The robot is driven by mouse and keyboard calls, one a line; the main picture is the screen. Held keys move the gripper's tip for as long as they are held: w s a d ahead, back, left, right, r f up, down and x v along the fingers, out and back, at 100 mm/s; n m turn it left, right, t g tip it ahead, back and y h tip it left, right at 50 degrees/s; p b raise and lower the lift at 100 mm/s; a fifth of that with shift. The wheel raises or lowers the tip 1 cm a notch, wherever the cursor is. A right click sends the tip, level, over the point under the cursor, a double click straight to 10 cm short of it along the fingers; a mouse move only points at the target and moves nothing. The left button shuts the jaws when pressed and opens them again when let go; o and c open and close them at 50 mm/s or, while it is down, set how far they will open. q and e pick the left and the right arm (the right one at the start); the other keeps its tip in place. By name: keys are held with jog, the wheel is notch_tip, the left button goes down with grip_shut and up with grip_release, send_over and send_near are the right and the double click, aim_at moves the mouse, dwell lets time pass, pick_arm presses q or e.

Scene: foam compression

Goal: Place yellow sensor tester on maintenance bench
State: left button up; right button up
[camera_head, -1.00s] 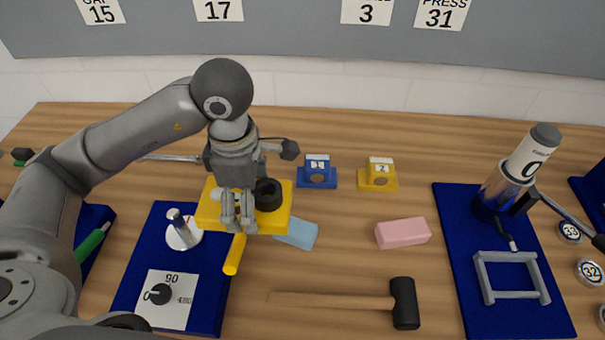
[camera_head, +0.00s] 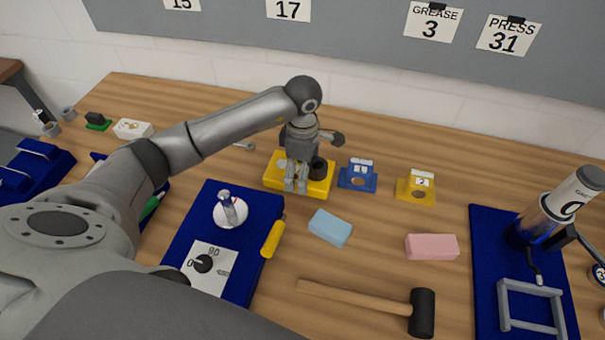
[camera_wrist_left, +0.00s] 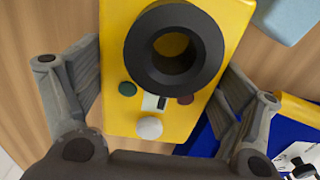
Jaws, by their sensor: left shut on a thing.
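The yellow sensor tester (camera_head: 318,187) is a flat yellow box with a black ring socket on top. In the head view it is at the back of the wooden bench (camera_head: 370,277), left of the small blue block holder. My left gripper (camera_head: 296,188) is over it, shut on it from above. The left wrist view shows the tester (camera_wrist_left: 120,60) between the two fingers (camera_wrist_left: 150,105), with its black ring, small buttons and a white knob. I cannot tell whether its underside touches the bench. My right gripper is not in view.
A blue holder (camera_head: 357,184) and a yellow holder (camera_head: 416,195) stand right of the tester. A light blue block (camera_head: 330,228), a pink block (camera_head: 432,247), a mallet (camera_head: 422,312) and a yellow-handled tool (camera_head: 272,240) lie in front. Blue mats flank them.

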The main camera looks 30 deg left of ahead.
pick_arm(q)
notch_tip(320, 180, down, 2)
jog(key=shift+p, duration=0.75)
jog(key=shift+f, duration=0.55)
jog(key=o, duration=1.1)
jog(key=shift+o, duration=0.2)
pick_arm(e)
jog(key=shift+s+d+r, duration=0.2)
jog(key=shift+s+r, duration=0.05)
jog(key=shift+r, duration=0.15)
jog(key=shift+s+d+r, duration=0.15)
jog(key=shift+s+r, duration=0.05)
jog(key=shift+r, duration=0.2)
pick_arm(q)
jog(key=shift+r, duration=0.25)
notch_tip(320, 180, up, 10)
jog(key=b, duration=0.4)
jog(key=shift+r, duration=0.9)
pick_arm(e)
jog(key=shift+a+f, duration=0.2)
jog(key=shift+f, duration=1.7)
